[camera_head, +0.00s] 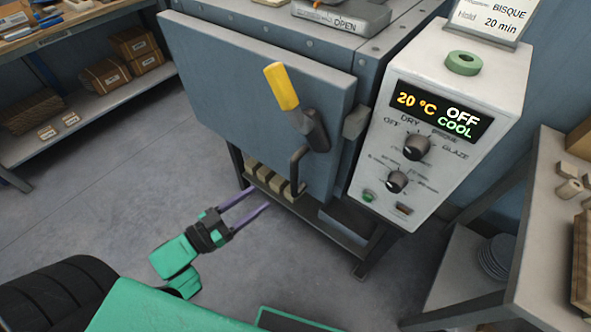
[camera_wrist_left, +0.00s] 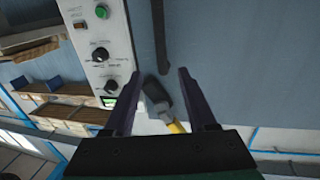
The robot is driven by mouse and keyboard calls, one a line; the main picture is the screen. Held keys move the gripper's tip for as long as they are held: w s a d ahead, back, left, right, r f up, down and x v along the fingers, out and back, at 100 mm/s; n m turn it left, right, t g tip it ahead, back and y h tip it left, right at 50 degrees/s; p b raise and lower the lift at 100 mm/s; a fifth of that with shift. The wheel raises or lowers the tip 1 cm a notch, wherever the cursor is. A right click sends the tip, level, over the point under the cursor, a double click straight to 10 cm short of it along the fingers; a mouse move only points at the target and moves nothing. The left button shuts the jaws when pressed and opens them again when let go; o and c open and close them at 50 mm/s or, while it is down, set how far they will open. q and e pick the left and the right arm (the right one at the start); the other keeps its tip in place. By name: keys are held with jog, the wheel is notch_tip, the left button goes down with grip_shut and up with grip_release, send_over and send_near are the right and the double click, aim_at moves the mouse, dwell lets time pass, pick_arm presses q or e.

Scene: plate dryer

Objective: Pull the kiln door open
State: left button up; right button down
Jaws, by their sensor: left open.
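The blue-grey kiln door (camera_head: 235,85) looks shut against the kiln body. Its latch lever with a yellow grip (camera_head: 282,87) points up on the door's right side. Below the lever's dark base is a dark pull handle (camera_head: 296,172); it also shows in the left wrist view as a dark bar (camera_wrist_left: 160,35). My left gripper (camera_head: 261,197) is open and empty, low in front of the door, to the left of and apart from the pull handle. In the left wrist view the yellow grip (camera_wrist_left: 177,128) appears beyond the open fingers. My right gripper is not in view.
A white control box (camera_head: 440,115) reading 20 °C, OFF and COOL stands right of the door. A grey table (camera_head: 540,240) is at the far right. Shelves with boxes (camera_head: 100,100) stand at the left. The floor (camera_head: 110,190) in front is clear.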

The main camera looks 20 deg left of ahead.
aim_at(294, 173)
pick_arm(q)
jog(key=x, duration=1.3)
jog(key=shift+w+p, duration=0.2)
jog(key=shift+p, duration=0.2)
grip_shut()
dwell(0.4)
